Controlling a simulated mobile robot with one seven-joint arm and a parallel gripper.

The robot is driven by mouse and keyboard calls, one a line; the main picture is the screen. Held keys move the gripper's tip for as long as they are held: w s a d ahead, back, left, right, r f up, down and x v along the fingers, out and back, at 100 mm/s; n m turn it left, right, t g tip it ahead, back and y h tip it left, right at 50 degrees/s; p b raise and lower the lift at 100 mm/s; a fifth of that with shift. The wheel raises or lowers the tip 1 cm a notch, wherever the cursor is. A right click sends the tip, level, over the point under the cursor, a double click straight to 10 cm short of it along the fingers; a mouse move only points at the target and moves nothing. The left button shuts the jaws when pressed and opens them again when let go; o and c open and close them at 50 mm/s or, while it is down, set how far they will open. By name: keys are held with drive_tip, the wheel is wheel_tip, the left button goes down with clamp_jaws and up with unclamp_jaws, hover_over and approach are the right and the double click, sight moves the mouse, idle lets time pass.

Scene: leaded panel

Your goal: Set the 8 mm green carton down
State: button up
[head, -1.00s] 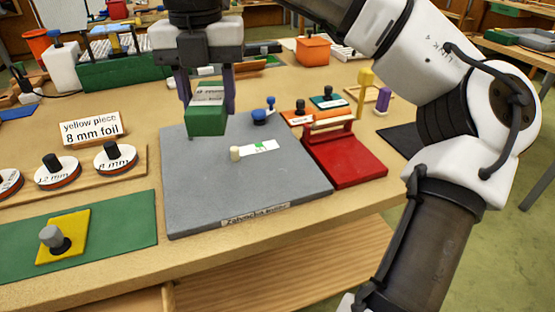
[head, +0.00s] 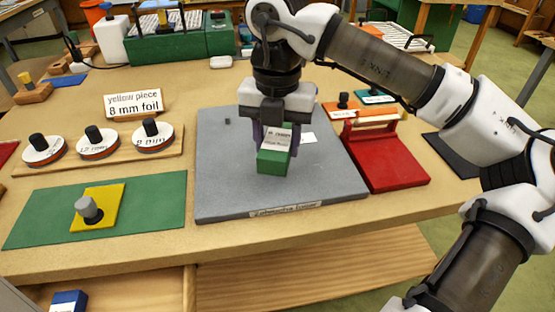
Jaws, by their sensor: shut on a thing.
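The green carton (head: 270,163) with a white label is held upright between the fingers of my gripper (head: 276,135). It is over the middle of the grey board (head: 225,190). I cannot tell whether its underside touches the board. My gripper points down and is shut on the carton's sides. A white card (head: 308,138) shows partly behind the gripper on the board. A small dark thing (head: 227,121) lies at the board's back left. My gripper and the carton hide part of the board behind them.
A red stand (head: 395,165) adjoins the board's right side. Three labelled reels (head: 98,141) sit on a wooden rack at left, below a sign reading "yellow piece 8 mm foil" (head: 133,103). A yellow piece (head: 112,205) with a grey knob lies on a green mat (head: 155,205). The board's front left is clear.

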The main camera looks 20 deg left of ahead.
sight(277, 141)
drive_tip(key=shift+f, duration=2.6)
drive_tip(key=shift+f, duration=0.1)
drive_tip(key=shift+f, duration=0.15)
drive_tip(key=o, duration=1)
wheel_tip(277, 141, up, 12)
drive_tip(key=shift+r, duration=0.25)
